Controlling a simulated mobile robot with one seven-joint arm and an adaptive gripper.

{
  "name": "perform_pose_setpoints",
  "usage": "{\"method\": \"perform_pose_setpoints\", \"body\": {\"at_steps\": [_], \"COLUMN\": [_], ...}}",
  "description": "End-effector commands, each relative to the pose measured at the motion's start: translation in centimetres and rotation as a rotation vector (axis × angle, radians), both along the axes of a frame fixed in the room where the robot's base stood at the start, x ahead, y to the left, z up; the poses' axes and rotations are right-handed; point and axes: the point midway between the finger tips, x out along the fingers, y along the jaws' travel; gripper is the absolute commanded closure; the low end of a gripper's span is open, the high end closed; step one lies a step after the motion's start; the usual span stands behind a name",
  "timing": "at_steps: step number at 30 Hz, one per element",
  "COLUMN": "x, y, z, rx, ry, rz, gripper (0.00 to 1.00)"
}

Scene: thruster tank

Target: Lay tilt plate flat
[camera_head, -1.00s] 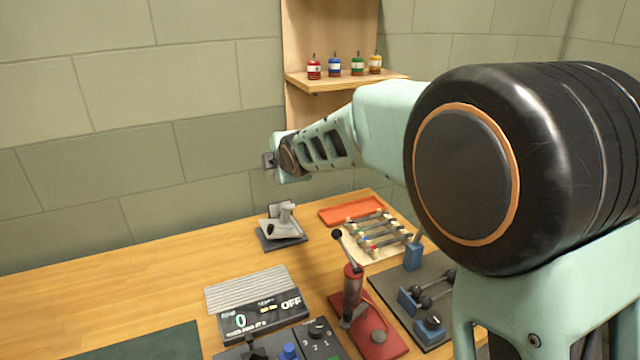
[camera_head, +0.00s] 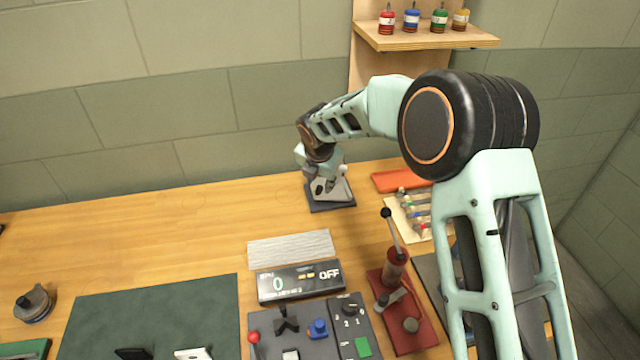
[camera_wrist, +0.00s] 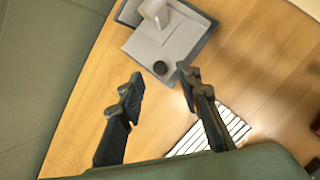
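The tilt plate (camera_head: 341,191) is a light grey plate on a dark base (camera_head: 331,207) at the back of the table. It seems raised at an angle above the base, though the arm hides part of it. In the wrist view the tilt plate (camera_wrist: 165,42) lies beyond my fingertips, with a pale cylinder (camera_wrist: 154,13) and a dark round knob (camera_wrist: 160,68) on it. My gripper (camera_wrist: 161,88) is open and empty, its fingers spread, the right tip near the plate's edge. I cannot tell whether it touches.
A ribbed pad (camera_head: 290,249) and a display reading OFF (camera_head: 299,283) stand in front. The wall is close behind. The table's left back is clear.

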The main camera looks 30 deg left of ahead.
Motion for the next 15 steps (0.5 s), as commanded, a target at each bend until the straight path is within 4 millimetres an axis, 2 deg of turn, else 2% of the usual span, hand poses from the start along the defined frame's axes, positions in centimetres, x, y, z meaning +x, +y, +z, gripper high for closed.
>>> {"method": "perform_pose_setpoints", "body": {"at_steps": [1, 6, 15], "x": [0.3, 1.0, 1.4], "y": [0.1, 0.6, 0.7], "z": [-0.8, -2.4, -3.3], "rx": [-0.003, 0.000, 0.000], "ry": [0.002, 0.000, -0.001], "rz": [-0.001, 0.000, 0.000], "gripper": [0.69, 0.69, 0.69]}}
